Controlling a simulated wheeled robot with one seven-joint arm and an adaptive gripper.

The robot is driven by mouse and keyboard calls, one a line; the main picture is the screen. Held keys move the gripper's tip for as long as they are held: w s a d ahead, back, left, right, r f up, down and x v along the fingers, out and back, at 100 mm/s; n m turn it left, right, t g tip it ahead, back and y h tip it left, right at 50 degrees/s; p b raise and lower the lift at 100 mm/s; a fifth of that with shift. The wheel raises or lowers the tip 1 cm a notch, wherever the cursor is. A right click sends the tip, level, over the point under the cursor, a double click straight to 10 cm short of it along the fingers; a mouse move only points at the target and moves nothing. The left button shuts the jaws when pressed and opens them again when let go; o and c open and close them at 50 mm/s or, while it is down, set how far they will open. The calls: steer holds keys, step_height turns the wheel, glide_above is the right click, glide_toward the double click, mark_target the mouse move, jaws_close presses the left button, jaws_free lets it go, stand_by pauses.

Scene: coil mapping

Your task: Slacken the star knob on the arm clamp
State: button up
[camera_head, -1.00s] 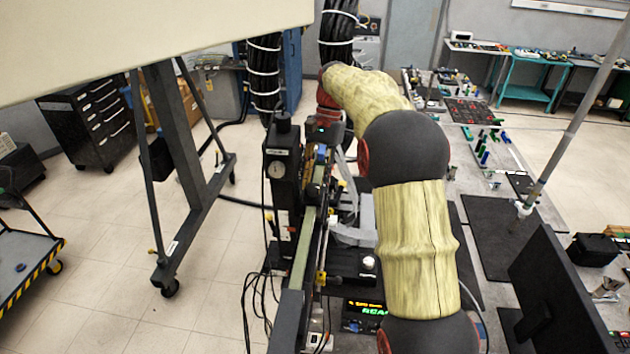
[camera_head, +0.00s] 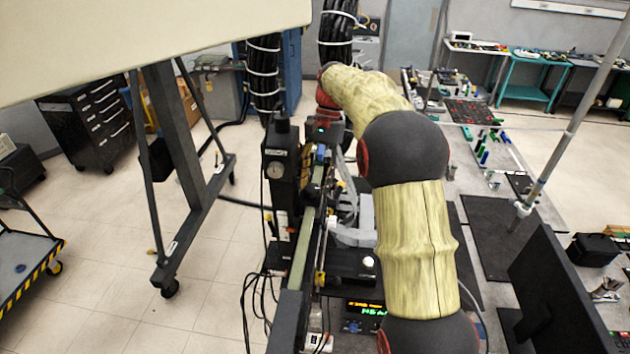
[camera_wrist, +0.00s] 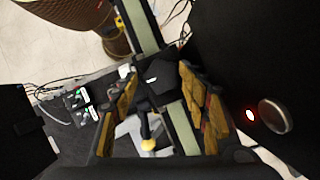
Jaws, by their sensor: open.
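In the wrist view, the two brown-padded fingers of my gripper (camera_wrist: 158,80) stand apart with a clear gap between them. A dark, lobed part that looks like the star knob (camera_wrist: 160,72) shows between the fingertips, beside a pale green rail (camera_wrist: 183,128). Its exact shape and whether the fingers touch it cannot be told. In the head view, my gripper (camera_head: 307,172) is small and partly hidden, at the rail next to a black housing with a round dial (camera_head: 276,170). The knob and the clamp cannot be made out there.
A yellow-tipped part (camera_wrist: 148,145) lies low between the fingers in the wrist view. Black cables (camera_head: 262,80) hang close behind my arm. A monitor (camera_head: 560,290) and a slanted pole (camera_head: 565,140) stand at right.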

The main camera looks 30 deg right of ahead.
steer(key=shift+a, duration=0.1)
steer(key=v, duration=0.8)
